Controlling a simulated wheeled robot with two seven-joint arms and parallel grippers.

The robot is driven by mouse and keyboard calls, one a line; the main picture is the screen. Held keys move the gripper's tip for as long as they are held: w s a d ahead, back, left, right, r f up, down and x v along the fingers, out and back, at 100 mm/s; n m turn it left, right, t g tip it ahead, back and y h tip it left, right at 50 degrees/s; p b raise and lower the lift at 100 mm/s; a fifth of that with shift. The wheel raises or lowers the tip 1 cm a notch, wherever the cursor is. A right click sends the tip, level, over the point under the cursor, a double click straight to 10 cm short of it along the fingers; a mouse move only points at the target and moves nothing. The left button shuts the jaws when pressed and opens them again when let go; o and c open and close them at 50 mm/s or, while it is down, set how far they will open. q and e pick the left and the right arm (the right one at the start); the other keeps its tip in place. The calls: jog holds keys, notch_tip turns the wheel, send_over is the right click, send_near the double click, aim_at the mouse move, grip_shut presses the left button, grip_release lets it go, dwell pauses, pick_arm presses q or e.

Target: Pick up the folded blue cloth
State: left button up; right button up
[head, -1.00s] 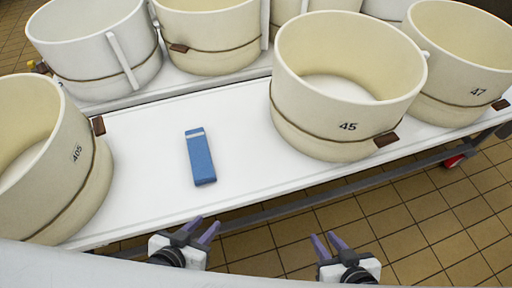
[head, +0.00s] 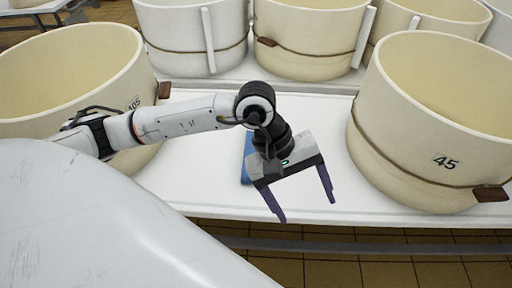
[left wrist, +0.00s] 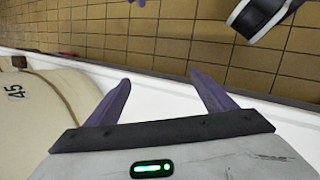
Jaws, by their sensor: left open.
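The folded blue cloth (head: 246,168) lies on the white table, between the vat marked 405 and the vat marked 45. My left gripper and wrist hide most of it in the head view, and only its left part shows. My left gripper (head: 306,210) is open and empty, its purple fingers pointing toward the table's front edge, to the right of the cloth. In the left wrist view the open fingers (left wrist: 160,80) have nothing between them, and the cloth is not visible. A white and black part at that view's top right seems to be my right gripper, only partly shown.
Vat 405 (head: 70,75) stands at the left under my left arm. Vat 45 (head: 435,120) stands close on the right. More vats (head: 310,40) line the back. The white table (head: 205,180) is bare around the cloth; tiled floor lies beyond its front edge.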

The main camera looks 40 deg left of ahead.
pick_arm(q)
jog(key=w+a+m+t+y, duration=0.2)
jog(key=w+a+y, duration=0.2)
jog(key=a, duration=0.4)
jog(key=t+y+b, duration=0.1)
jog(key=y+b, duration=0.1)
jog(key=y, duration=0.2)
send_near(249, 149)
jog(key=shift+m, duration=0.4)
jog(key=x, duration=0.2)
jog(key=d+b+x, duration=0.1)
jog(key=x, duration=0.2)
jog(key=w+b+x, duration=0.1)
jog(key=x, duration=0.2)
jog(key=shift+w+d+f, duration=0.15)
jog(key=shift+d+f, duration=0.05)
jog(key=shift+f, duration=0.05)
pick_arm(e)
jog(key=f, duration=0.1)
jog(key=a+f, duration=0.1)
jog(key=w+f, duration=0.1)
jog(key=shift+w+a+n+g+y, duration=0.1)
jog(key=shift+a+n+g+y, duration=0.2)
jog(key=shift+a, duration=0.05)
pick_arm(q)
jog(key=shift+c, duration=0.6)
jog(key=shift+r, duration=0.15)
jog(key=c, duration=1.2)
